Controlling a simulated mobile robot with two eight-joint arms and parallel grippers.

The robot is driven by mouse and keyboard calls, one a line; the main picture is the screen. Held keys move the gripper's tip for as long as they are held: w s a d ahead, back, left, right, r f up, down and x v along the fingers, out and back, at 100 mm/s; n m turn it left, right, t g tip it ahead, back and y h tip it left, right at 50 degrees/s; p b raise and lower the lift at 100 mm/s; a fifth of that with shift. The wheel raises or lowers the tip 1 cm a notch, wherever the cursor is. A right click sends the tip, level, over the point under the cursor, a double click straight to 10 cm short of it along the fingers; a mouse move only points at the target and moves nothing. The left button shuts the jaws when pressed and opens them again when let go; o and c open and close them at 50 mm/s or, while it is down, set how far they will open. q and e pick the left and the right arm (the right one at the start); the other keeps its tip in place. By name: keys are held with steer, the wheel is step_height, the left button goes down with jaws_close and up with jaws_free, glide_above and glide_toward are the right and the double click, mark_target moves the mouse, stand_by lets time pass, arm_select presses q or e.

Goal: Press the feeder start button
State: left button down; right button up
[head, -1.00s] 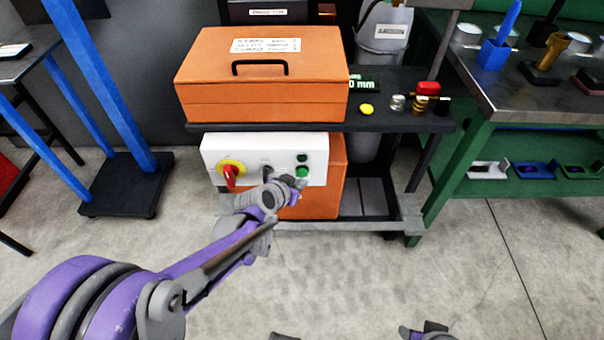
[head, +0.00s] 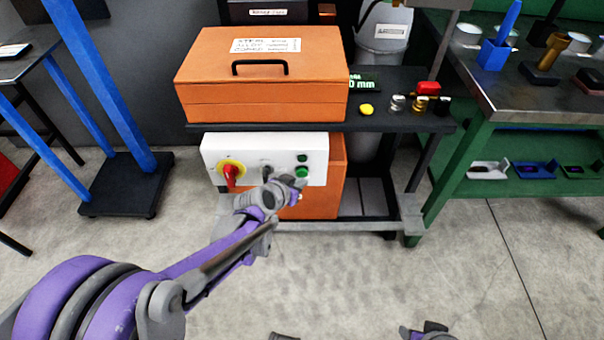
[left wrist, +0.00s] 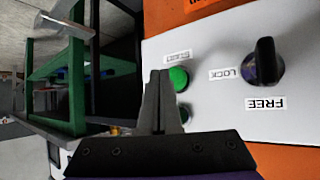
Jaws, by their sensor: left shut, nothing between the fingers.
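A white control panel (head: 220,150) faces me below the dark cart top. The bright green button (head: 302,171) is at its right side, with a darker green button (head: 302,158) just above. My left gripper (head: 298,184) is shut and empty, just below the bright green button in the head view. In the left wrist view, the shut fingertips (left wrist: 160,74) are beside the bright green button (left wrist: 179,78). Whether they touch it is unclear. The fingers partly cover the other green button (left wrist: 185,114). A grey and purple part of my right arm (head: 425,331) shows at the bottom edge.
The panel also carries a red and yellow rotary switch (head: 232,174) and a black LOCK/FREE knob (left wrist: 265,62). An orange box (head: 262,105) sits on the cart top, beside a yellow button (head: 366,109). A green workbench (head: 440,185) stands right; open floor lies in front.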

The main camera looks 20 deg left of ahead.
arm_select(q)
steer(key=shift+w, duration=0.15)
stand_by(0.5)
steer(key=shift+w+a, duration=0.15)
steer(key=shift+w, duration=0.15)
steer(key=shift+w+a, duration=0.1)
steer(key=shift+w, duration=0.35)
stand_by(0.6)
steer(key=shift+s, duration=0.2)
steer(key=shift+s+d, duration=0.2)
steer(key=shift+s, duration=0.5)
steer(key=shift+s, duration=0.1)
steer(key=shift+s+d+p, duration=0.15)
steer(key=shift+s+d, duration=0.1)
steer(key=shift+s, duration=0.5)
steer(key=shift+s+d+p, duration=0.2)
steer(key=shift+s, duration=0.6)
steer(key=shift+s+d+p, duration=0.15)
steer(key=shift+s+d, duration=0.1)
steer(key=shift+s, duration=0.5)
